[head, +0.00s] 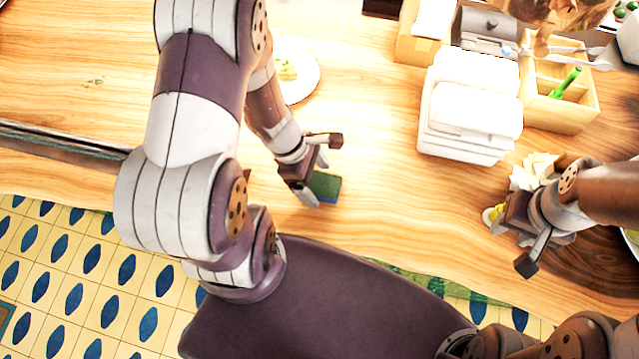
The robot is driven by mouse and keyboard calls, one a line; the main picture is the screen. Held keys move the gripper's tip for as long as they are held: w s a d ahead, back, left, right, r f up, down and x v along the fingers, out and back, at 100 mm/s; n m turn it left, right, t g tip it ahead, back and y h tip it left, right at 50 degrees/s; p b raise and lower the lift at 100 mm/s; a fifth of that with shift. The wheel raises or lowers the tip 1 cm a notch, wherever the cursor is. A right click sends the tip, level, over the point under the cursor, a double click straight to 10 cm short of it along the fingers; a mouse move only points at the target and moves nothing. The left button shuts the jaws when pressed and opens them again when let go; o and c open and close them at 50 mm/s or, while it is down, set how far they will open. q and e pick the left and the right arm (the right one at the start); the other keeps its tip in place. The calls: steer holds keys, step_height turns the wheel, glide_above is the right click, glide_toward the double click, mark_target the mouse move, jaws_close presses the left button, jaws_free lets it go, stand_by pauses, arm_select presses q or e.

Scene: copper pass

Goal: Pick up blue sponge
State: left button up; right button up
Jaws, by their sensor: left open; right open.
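The blue sponge (325,187) is a small block with a dark blue side and a greenish top. It lies on the wooden counter near the middle of the head view. My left gripper (325,170) is open right at the sponge, its fingers reaching over and beside it. I cannot tell whether the fingers touch it. Part of the sponge is hidden by the gripper. My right gripper (508,241) is open at the right, over the counter near some crumpled pale wrappers, away from the sponge.
A stack of white containers (468,120) stands right of centre. A white plate with food (303,82) sits behind my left arm. Crumpled pale wrappers (533,172) lie by my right gripper. The counter between sponge and containers is clear.

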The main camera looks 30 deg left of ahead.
arm_select(q)
steer(key=shift+d+f, duration=0.1)
steer(key=shift+f, duration=0.35)
steer(key=shift+w+d, duration=0.1)
steer(key=shift+d, duration=0.1)
steer(key=c, duration=0.8)
steer(key=shift+c, duration=1.3)
